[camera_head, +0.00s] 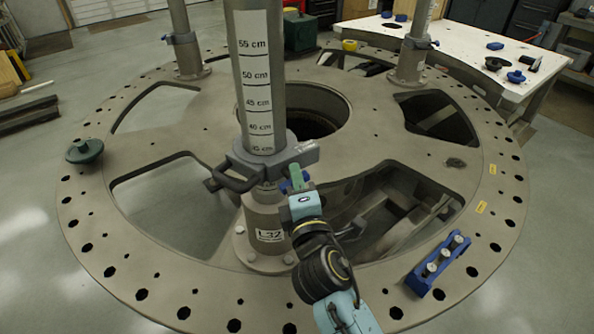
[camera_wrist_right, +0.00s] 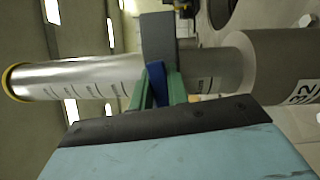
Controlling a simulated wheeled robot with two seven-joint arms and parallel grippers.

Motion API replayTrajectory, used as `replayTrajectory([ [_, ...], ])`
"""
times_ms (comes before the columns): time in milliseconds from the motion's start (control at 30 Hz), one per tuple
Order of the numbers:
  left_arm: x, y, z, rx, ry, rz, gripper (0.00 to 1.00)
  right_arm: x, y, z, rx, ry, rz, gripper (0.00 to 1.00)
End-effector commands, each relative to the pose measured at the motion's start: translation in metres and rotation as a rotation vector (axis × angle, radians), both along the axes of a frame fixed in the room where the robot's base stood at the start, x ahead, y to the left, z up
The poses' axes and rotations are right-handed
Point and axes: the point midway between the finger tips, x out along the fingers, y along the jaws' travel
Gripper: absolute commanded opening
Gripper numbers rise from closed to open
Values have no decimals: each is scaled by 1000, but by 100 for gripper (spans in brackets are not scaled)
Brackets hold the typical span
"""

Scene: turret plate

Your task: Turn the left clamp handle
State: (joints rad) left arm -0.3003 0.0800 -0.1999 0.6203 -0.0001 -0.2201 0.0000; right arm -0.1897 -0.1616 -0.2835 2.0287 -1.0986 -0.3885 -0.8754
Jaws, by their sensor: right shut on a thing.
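A grey clamp (camera_head: 262,160) sits around the upright metal post (camera_head: 262,80), which carries a centimetre scale. A small blue clamp handle (camera_head: 284,187) is at the clamp's front right, partly hidden by my right gripper (camera_head: 297,179). The gripper's green fingers are shut on the blue handle, which also shows between them in the right wrist view (camera_wrist_right: 156,80). The clamp (camera_wrist_right: 158,38) is just beyond the fingers there. My left gripper is in neither view.
The post stands in a flanged base (camera_head: 266,225) on a round plate (camera_head: 150,270) with large cutouts. Two more posts (camera_head: 181,35) with clamps stand farther back.

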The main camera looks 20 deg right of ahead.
Motion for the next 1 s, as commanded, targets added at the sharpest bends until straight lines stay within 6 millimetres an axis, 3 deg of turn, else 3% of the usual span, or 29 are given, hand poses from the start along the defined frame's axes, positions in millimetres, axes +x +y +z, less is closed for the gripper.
replayTrajectory([
  [300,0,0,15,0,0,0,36,0,0,1,125,35,0,0],
  [867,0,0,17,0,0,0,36,0,0,-1,156,43,0,0],
  [900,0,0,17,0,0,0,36,0,0,-1,156,43,0,19],
  [1000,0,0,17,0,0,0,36,0,0,-1,155,43,0,32],
])
